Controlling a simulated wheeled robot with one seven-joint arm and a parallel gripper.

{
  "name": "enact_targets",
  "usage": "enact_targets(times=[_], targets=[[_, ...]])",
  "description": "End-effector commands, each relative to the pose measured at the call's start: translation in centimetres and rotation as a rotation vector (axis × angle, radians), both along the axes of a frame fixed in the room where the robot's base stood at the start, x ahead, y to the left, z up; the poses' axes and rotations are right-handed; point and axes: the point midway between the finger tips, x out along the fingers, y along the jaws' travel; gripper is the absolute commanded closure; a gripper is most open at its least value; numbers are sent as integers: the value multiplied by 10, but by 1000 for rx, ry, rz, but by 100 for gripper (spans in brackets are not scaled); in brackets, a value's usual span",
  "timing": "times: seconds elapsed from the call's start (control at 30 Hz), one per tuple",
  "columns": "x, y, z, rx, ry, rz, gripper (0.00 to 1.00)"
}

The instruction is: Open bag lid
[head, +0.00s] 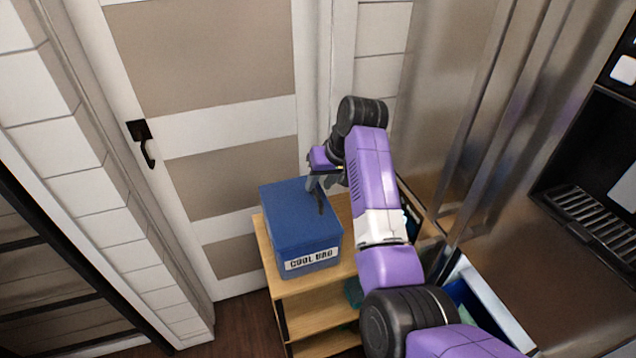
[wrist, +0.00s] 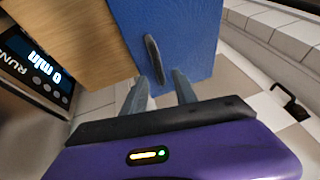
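The blue cool bag (head: 290,222) stands on a wooden shelf unit, with a white "COOL BAG" label on its front. Its lid looks shut. A dark strap handle (head: 320,203) lies on the lid near its right edge; it also shows in the wrist view (wrist: 154,58) on the blue lid (wrist: 182,30). My gripper (head: 314,184) is over the bag's right back part. In the wrist view its two fingers (wrist: 161,86) are apart, with the tips close to the handle's near end. Nothing shows between them, and I cannot tell whether they touch the bag.
The wooden shelf (head: 268,258) leaves a bare strip beside the bag, also seen in the wrist view (wrist: 70,40). A device with a lit display (wrist: 40,72) is at the left there. A panelled door (head: 225,125) is behind; steel cabinets stand right.

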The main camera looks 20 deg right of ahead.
Motion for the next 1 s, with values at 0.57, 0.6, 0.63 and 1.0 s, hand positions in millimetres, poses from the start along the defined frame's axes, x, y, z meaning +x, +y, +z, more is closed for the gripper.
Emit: enact_targets(times=[0.57,0.6,0.63,1.0], targets=[[8,4,-19,0,0,-1,78],[8,4,-19,0,0,-1,85],[8,4,-19,0,0,-1,91],[8,3,-19,0,-1,-1,100]])
